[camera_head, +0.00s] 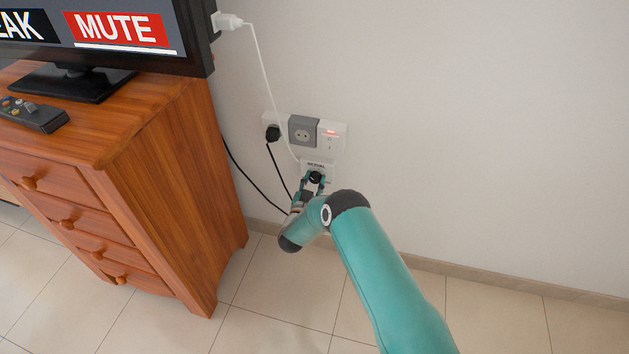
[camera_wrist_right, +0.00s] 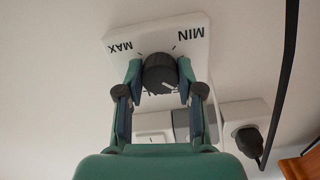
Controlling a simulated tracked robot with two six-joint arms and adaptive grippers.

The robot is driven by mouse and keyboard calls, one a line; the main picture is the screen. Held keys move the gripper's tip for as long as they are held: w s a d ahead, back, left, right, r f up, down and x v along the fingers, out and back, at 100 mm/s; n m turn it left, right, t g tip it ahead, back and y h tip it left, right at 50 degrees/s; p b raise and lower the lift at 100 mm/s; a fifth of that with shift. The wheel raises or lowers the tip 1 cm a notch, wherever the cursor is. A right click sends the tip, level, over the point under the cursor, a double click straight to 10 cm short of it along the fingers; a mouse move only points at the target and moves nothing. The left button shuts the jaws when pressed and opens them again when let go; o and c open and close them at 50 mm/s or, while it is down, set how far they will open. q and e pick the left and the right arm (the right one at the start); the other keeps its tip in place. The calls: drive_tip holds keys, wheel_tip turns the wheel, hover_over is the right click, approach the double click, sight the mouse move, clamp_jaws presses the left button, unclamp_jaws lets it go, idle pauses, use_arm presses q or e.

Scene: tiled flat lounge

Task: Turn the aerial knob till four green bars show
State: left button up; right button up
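The aerial knob (camera_wrist_right: 160,75) is a dark round knob on a white wall plate (camera_wrist_right: 195,50) marked MAX and MIN. In the head view the plate (camera_head: 318,163) sits low on the wall, below the sockets. My right gripper (camera_wrist_right: 160,80) has one finger on each side of the knob, with the pads seemingly against it; it also shows in the head view (camera_head: 315,182). The television (camera_head: 196,62) is cut off at top left; its visible screen part shows a red MUTE label and part of another word. No green bars are in view. My left gripper is out of view.
A wooden chest of drawers (camera_head: 165,150) carries the television and a dark controller-like device (camera_head: 33,115). A socket strip (camera_head: 303,131) has a black plug (camera_head: 272,133). A white cable (camera_head: 268,85) and black cables hang close by. The wall at right is clear.

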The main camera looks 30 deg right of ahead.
drive_tip(key=shift+c, duration=1.3)
drive_tip(key=shift+d, duration=0.15)
drive_tip(key=shift+c, duration=0.8)
drive_tip(key=shift+n, duration=0.3)
drive_tip(key=shift+a+n+b, duration=0.2)
drive_tip(key=shift+n+b, duration=0.5)
drive_tip(key=shift+n, duration=0.5)
drive_tip(key=shift+w+r+n+b, duration=0.1)
drive_tip(key=shift+n+b, duration=0.2)
drive_tip(key=shift+n, duration=1)
drive_tip(key=shift+a, duration=0.1)
